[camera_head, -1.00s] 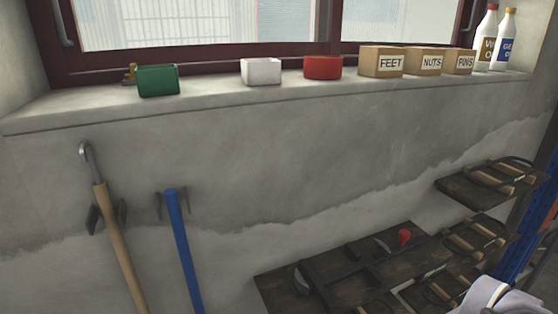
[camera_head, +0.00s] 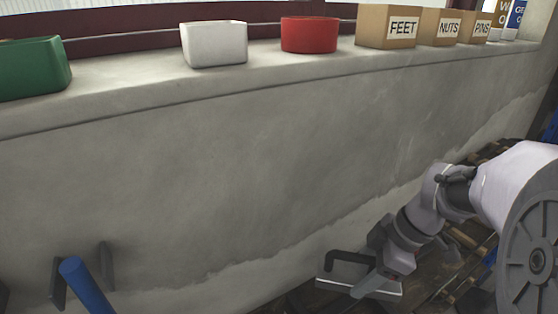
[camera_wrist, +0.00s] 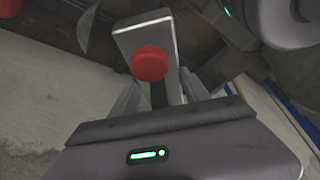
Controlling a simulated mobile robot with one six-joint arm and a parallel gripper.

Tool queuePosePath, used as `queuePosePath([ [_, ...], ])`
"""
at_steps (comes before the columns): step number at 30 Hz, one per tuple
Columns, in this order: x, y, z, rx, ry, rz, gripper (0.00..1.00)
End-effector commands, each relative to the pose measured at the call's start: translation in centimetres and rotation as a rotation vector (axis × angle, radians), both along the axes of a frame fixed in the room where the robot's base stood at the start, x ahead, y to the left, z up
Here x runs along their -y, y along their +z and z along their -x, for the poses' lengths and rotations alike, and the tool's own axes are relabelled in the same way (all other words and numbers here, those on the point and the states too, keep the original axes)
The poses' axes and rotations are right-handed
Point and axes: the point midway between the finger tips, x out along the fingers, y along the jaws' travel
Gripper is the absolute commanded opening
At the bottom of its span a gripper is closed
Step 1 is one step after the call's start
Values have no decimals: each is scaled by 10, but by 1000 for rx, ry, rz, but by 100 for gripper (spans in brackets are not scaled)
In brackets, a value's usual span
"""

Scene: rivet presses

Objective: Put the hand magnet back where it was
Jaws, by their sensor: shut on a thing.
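The hand magnet is, as far as I can tell, the grey metal block with a red knob held at my gripper (camera_wrist: 162,92). In the wrist view the hand magnet (camera_wrist: 160,28) lies between the two fingers, with the knob facing the camera. In the head view my gripper (camera_head: 372,280) is at the lower right, in front of the wall. The hand magnet (camera_head: 338,285) shows there as a bright plate edge with a black bent handle, held clear of the windowsill. My gripper is shut on it. Its contact points are partly hidden.
A blue-handled tool (camera_head: 85,285) hangs at lower left. Dark tool boards (camera_head: 425,293) lie below my arm.

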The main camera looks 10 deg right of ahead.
Motion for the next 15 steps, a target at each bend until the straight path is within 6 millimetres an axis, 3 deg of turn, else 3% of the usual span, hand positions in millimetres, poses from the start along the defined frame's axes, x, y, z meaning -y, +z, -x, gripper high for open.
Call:
queuePosePath([
  [5,10,-3,-14,0,0,1,0],
  [11,10,-37,-14,0,0,1,0],
  [15,10,-36,-14,2,0,1,0],
])
